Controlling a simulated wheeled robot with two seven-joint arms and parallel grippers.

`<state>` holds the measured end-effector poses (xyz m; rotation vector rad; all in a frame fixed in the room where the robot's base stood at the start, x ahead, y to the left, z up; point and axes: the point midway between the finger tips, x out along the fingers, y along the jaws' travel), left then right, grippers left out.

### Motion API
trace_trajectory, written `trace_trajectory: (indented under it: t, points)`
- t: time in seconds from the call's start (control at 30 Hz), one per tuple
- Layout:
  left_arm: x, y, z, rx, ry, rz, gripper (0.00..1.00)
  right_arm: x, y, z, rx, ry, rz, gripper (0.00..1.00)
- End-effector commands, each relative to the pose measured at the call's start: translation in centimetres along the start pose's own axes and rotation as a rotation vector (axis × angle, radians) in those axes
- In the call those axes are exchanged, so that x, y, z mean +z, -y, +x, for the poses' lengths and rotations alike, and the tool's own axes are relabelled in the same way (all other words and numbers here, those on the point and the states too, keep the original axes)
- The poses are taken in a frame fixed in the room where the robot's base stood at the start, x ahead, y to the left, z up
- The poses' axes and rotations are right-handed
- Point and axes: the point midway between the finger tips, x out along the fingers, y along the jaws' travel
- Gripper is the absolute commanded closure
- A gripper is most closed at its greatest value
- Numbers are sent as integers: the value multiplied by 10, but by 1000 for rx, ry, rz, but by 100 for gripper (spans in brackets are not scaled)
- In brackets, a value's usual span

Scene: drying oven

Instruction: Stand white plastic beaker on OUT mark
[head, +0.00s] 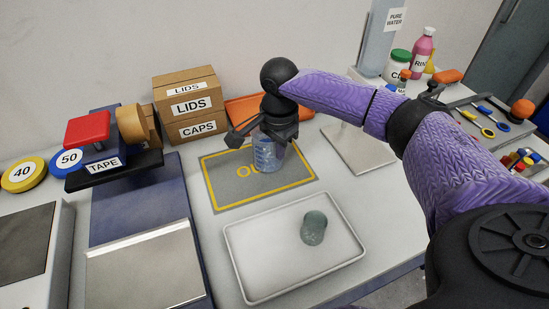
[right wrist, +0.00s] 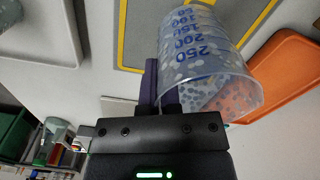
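The white plastic beaker (head: 268,155), translucent with blue volume marks, is upright over the grey mat with the yellow-bordered OUT mark (head: 220,193) and hides part of its lettering. I cannot tell whether its base touches the mat. My right gripper (head: 272,130) is above the beaker, at its rim. In the right wrist view, the beaker (right wrist: 200,50) has its open mouth toward the camera, and the gripper's fingers (right wrist: 162,95) are close together at its wall, pinching it. My left gripper is not in view.
A white tray (head: 250,267) with a greenish glass vessel (head: 314,228) lies in front of the mat. Cardboard boxes (head: 190,105) and an orange tray (head: 242,108) are behind. A pale plate (head: 358,150) lies right.

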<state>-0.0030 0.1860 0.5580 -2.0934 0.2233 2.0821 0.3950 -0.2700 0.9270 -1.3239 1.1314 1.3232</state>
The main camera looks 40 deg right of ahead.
Motion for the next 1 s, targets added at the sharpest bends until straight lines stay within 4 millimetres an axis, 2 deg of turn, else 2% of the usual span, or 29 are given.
trace_trajectory:
  t: [0.07,0.4,0.5,0.6,0.87,0.97,1.0]
  points:
    - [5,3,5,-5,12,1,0,0,0,10,1,0,0,100]
    - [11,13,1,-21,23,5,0,0,0,10,0,0,-1,100]
    - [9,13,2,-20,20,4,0,0,0,11,0,0,-1,78]
    - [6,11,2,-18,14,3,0,0,0,11,0,0,-1,61]
    - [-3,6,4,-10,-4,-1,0,0,0,10,-1,-1,-1,61]
    - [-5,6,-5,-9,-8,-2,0,0,0,-7,-3,0,0,61]
    - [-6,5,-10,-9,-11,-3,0,0,1,-19,-5,0,-1,61]
